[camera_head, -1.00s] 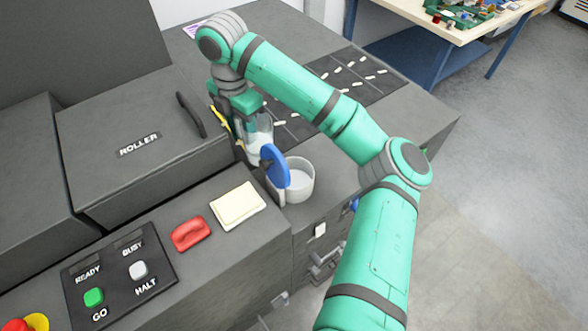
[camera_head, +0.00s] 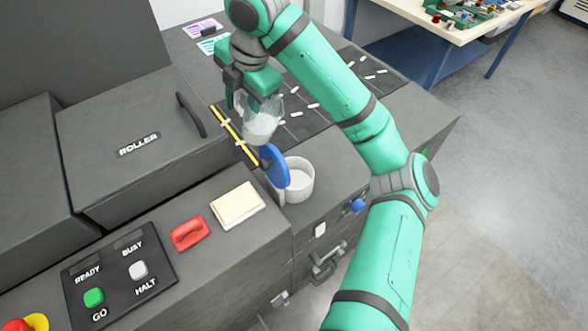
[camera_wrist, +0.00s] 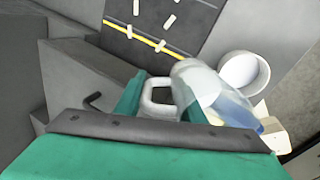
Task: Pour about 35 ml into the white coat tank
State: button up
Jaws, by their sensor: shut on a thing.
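The white coat tank (camera_head: 308,182) is a round white cup at the machine's edge, its blue lid (camera_head: 274,168) standing open at its left side. White liquid shows inside it. My gripper (camera_head: 246,98) is shut on a clear jug (camera_head: 262,122) that holds white liquid. The jug is up behind and left of the tank, looking slightly tilted. In the wrist view the jug's handle (camera_wrist: 160,98) is between the fingers, the jug (camera_wrist: 203,84) is beside the tank (camera_wrist: 242,70), and the blue lid shows through it. No stream of liquid is visible.
A dark panel with several white pieces (camera_head: 296,114) and a yellow strip (camera_head: 233,135) lie behind the jug. The roller cover (camera_head: 130,140) stands left. A cream pad (camera_head: 237,204) and red handle (camera_head: 188,233) are in front.

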aim_at(253, 113)
jog(key=r, duration=0.1)
jog(key=r+y, duration=0.1)
jog(key=d+t, duration=0.1)
jog(key=shift+s+d+r+y, duration=0.1)
jog(key=shift+s+r+y, duration=0.25)
jog(key=shift+r+y, duration=0.05)
jog(key=shift+s+d+r+t+y, duration=0.45)
jog(key=shift+d+t+y, duration=0.1)
jog(key=shift+t+y, duration=0.15)
jog(key=shift+s+d+r+t+y, duration=0.1)
jog(key=shift+d+r+t+y, duration=0.05)
jog(key=shift+r+t+y, duration=0.2)
jog(key=shift+s+d+r+t+y, duration=0.15)
jog(key=shift+r+y, duration=0.1)
jog(key=shift+y, duration=0.2)
jog(key=shift+t+y, duration=0.4)
jog(key=shift+y, duration=0.1)
jog(key=shift+s+d+r+t+y+b, duration=0.2)
jog(key=shift+r+t+y+b, duration=0.2)
jog(key=shift+r+y, duration=0.15)
jog(key=shift+d+r, duration=0.1)
jog(key=shift+r, duration=0.25)
jog(key=shift+s+d+t+y, duration=0.3)
jog(key=shift+t+y, duration=0.3)
jog(key=shift+y, duration=0.15)
jog(key=shift+w+a+b, duration=0.1)
jog(key=shift+a+b, duration=0.15)
jog(key=shift+b, duration=0.2)
